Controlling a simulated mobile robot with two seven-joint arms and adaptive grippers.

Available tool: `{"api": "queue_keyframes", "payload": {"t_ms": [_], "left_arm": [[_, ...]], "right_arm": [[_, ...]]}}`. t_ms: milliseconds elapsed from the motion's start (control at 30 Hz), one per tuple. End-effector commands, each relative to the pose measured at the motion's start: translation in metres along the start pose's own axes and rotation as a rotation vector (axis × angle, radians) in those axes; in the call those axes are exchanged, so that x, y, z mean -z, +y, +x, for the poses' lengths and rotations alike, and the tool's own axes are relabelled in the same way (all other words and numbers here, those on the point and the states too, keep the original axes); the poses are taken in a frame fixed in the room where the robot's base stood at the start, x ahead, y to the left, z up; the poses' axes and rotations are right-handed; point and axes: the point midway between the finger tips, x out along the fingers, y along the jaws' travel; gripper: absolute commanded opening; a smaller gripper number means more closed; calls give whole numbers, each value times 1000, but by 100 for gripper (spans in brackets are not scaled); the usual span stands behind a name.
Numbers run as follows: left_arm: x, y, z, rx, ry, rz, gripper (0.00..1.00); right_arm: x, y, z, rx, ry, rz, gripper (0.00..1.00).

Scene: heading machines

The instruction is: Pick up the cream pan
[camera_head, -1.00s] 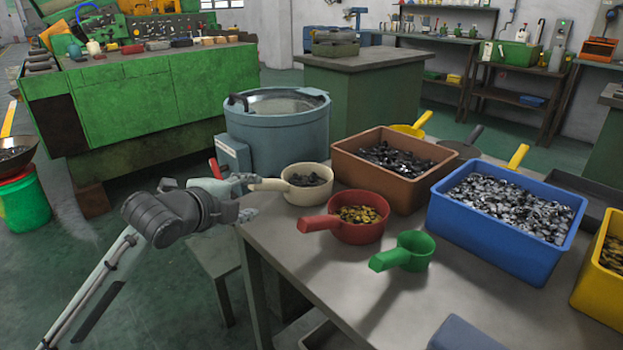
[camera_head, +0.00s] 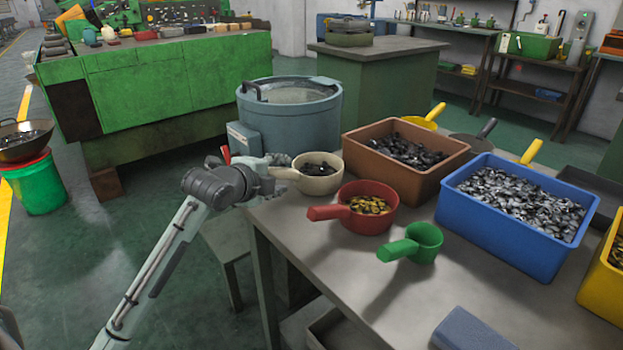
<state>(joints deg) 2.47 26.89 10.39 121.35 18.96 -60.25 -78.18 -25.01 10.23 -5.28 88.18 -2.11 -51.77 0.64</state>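The cream pan (camera_head: 321,183) stands upright near the left edge of the grey table (camera_head: 330,262), with dark small parts inside. Its cream handle (camera_head: 285,174) points left over the edge. My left gripper (camera_head: 277,175) is at the outer end of this handle, its fingers apart, one on the far side and one on the near side. Contact with the handle cannot be made out. My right gripper is not in view.
A red pan (camera_head: 368,222) with brass parts and an empty green pan (camera_head: 424,254) stand close by. Brown (camera_head: 405,182), blue (camera_head: 500,236) and yellow (camera_head: 597,296) bins lie to the right. A large blue-grey drum (camera_head: 300,130) stands behind the cream pan.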

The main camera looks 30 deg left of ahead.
Motion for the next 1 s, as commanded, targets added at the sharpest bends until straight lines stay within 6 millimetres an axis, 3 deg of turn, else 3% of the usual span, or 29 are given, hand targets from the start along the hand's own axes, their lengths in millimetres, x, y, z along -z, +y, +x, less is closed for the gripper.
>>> {"api": "queue_keyframes", "payload": {"t_ms": [33, 367, 767, 1000], "left_arm": [[0, 0, 0, 0, 0, 0, 39], [0, 1, 0, -2, 0, 0, 0], [0, -2, -1, -1, 1, 0, 0], [0, -28, -12, 6, -1, 4, 0]], "right_arm": [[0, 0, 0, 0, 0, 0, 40], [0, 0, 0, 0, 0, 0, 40], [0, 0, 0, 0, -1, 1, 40], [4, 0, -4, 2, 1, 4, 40]]}}
